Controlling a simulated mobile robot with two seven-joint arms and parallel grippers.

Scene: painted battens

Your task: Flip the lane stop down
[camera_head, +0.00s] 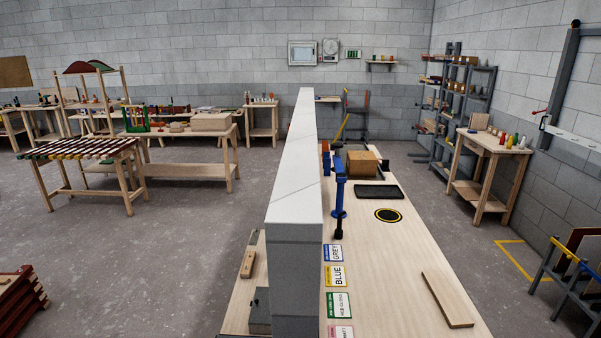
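I cannot tell for certain which part is the lane stop. A blue upright fitting (340,187) with a black lower end stands on the pale bench (385,290), close along the right side of a low wall. A small orange-red part (325,146) shows beside the wall. Neither my left nor my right gripper is in view.
The white-topped low wall (294,170) splits the bench lengthwise. A cardboard box (362,164), black tray (379,191), yellow-ringed black disc (388,215), several colour labels (335,276) and a loose board (447,300) lie to its right. Open floor lies on both sides.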

